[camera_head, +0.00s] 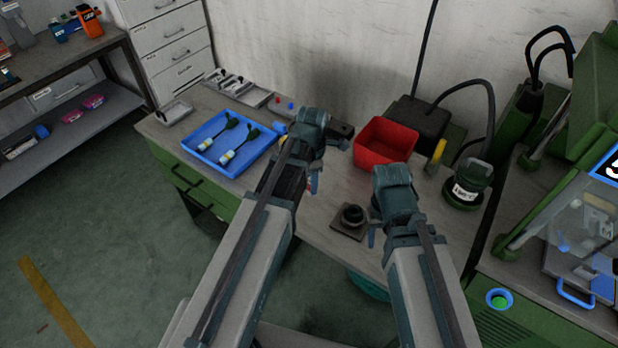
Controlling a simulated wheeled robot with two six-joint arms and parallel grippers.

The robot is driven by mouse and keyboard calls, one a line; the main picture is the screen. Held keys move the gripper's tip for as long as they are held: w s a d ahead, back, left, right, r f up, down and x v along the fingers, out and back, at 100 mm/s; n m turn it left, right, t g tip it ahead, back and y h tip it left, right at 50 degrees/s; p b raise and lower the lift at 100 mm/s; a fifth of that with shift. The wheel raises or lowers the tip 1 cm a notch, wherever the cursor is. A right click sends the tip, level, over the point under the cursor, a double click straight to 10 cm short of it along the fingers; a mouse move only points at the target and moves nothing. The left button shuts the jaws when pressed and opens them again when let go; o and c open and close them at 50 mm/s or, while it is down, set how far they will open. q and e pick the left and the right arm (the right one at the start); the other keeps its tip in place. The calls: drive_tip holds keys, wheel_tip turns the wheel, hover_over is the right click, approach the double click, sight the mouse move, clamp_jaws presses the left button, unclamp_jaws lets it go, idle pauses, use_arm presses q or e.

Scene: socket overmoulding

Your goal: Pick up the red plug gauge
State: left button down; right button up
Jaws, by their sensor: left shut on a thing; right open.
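My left gripper (312,184) is over the middle of the bench, mostly hidden behind its own wrist and forearm. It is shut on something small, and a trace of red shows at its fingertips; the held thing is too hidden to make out. A small red piece (291,105) stands at the back of the bench beside a small blue one (277,100). They are too small to tell whether either is a plug gauge. My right gripper (372,236) is open, low over the bench to the right of the dark round fixture (353,215).
A red bin (385,142) stands behind my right arm. A green-topped pot (469,186) and a green machine (567,140) bound the right side.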

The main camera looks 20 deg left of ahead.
sight(354, 215)
use_arm(q)
drive_tip(key=s+d+r+p, duration=0.1)
drive_tip(key=s+d, duration=0.9)
drive_tip(key=shift+d, duration=0.3)
use_arm(e)
drive_tip(key=shift+r, duration=0.6)
